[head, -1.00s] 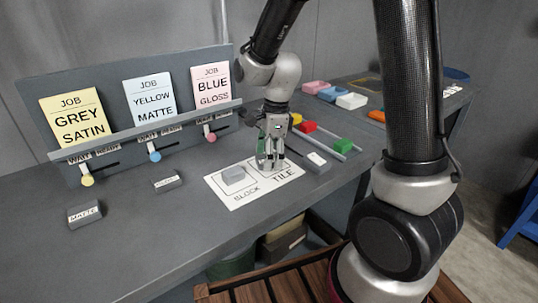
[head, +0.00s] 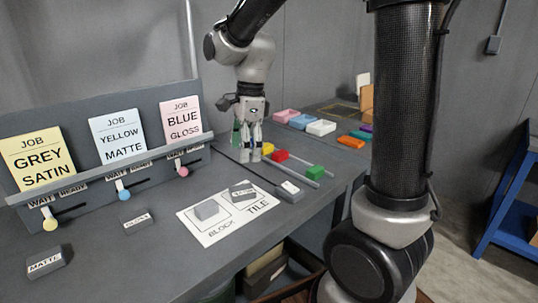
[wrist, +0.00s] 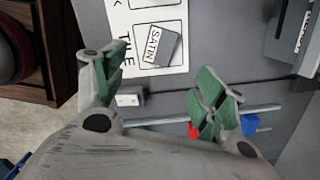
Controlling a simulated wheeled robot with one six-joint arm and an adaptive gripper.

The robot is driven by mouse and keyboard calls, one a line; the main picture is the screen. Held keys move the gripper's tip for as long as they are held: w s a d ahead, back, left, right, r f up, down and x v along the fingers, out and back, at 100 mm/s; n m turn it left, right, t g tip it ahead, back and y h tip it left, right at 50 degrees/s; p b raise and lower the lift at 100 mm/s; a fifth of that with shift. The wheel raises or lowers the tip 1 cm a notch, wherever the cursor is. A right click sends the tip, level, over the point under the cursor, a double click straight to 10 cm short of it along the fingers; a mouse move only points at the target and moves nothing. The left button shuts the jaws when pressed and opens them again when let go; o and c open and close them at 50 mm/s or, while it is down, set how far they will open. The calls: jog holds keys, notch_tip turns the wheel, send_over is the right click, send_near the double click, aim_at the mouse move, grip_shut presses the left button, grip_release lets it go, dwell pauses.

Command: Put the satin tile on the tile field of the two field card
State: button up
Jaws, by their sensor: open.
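The satin tile (head: 243,190) is a grey piece with a white label. It lies on the tile field of the white two field card (head: 215,238), and a grey block (head: 207,209) lies on the block field. In the wrist view the satin tile (wrist: 169,49), its label readable, lies slightly turned inside the field's outline; whether its right edge touches the line is hard to tell. My gripper (head: 251,155) is open and empty, behind and apart from the card. Its spread fingers also show in the wrist view (wrist: 160,90).
A matte tile (head: 46,262), a gloss tile (head: 134,218) and another labelled grey piece (head: 290,191) lie on the bench. Red (head: 280,156) and green (head: 315,172) blocks sit by the rails. The job card board (head: 95,120) stands at the back left.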

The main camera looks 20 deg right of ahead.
jog(key=s+d+r+n+t, duration=0.2)
jog(key=s+d+n, duration=0.4)
jog(key=s+n, duration=0.3)
jog(key=s+d+r+n+t+h, duration=0.1)
jog(key=s+d+r+n+t, duration=0.1)
jog(key=s+d+r+n, duration=0.2)
jog(key=s+d+n, duration=0.3)
jog(key=s+n, duration=0.3)
jog(key=shift+d, duration=0.15)
